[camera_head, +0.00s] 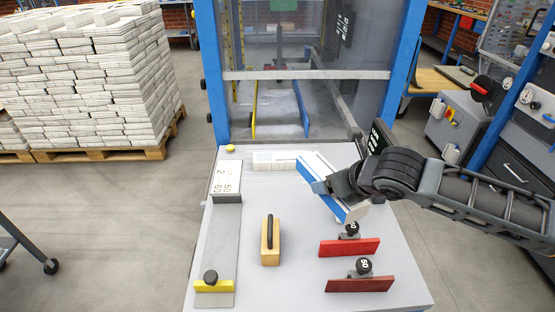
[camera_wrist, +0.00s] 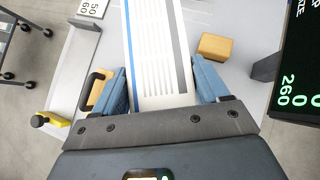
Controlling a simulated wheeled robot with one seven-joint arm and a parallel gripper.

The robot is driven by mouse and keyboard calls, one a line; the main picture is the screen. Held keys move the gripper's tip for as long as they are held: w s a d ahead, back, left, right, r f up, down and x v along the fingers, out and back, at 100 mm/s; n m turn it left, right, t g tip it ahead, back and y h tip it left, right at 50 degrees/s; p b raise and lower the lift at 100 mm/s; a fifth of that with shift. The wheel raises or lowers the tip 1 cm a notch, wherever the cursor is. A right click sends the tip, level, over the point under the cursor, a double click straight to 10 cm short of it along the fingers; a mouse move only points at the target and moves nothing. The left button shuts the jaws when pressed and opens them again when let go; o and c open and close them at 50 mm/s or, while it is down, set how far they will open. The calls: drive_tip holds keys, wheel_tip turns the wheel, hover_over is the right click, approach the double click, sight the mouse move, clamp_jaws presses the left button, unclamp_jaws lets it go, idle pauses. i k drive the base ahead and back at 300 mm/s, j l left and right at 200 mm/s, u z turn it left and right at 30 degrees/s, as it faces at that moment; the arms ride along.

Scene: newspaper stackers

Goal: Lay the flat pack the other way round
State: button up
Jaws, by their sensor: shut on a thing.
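The flat pack (camera_head: 313,165) is white with a blue edge, in the head view at the back right of the grey table. My gripper (camera_head: 328,184) is shut on it, and the forearm reaches in from the right. In the wrist view the pack (camera_wrist: 158,45) runs away from me between the two blue fingers of my gripper (camera_wrist: 160,75), with a blue stripe along its left side and printed lines on its face. In the head view the pack lies slantwise, partly hidden by the wrist. I cannot tell whether it touches the table.
On the table (camera_head: 240,270) are a wooden block with a black handle (camera_head: 270,243), two red knobbed bars (camera_head: 349,246) (camera_head: 360,284), a yellow-ended slide (camera_head: 213,286) and a pale ribbed piece (camera_head: 273,160). A blue-framed machine (camera_head: 209,75) stands behind. A display (camera_wrist: 295,75) is close right.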

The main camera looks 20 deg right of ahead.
sight(282, 157)
drive_tip(key=i+l+u, duration=0.1)
drive_tip(key=l+u, duration=0.3)
drive_tip(key=l, duration=0.5)
drive_tip(key=l+u, duration=0.4)
drive_tip(key=l, duration=0.45)
drive_tip(key=k+l+u, duration=0.15)
drive_tip(key=l+u, duration=0.25)
drive_tip(key=l, duration=0.45)
drive_tip(key=i+l+u, duration=0.15)
drive_tip(key=l+u, duration=0.35)
drive_tip(key=l, duration=0.75)
drive_tip(key=k+l+u, duration=0.1)
drive_tip(key=l+u, duration=0.4)
drive_tip(key=l, duration=0.75)
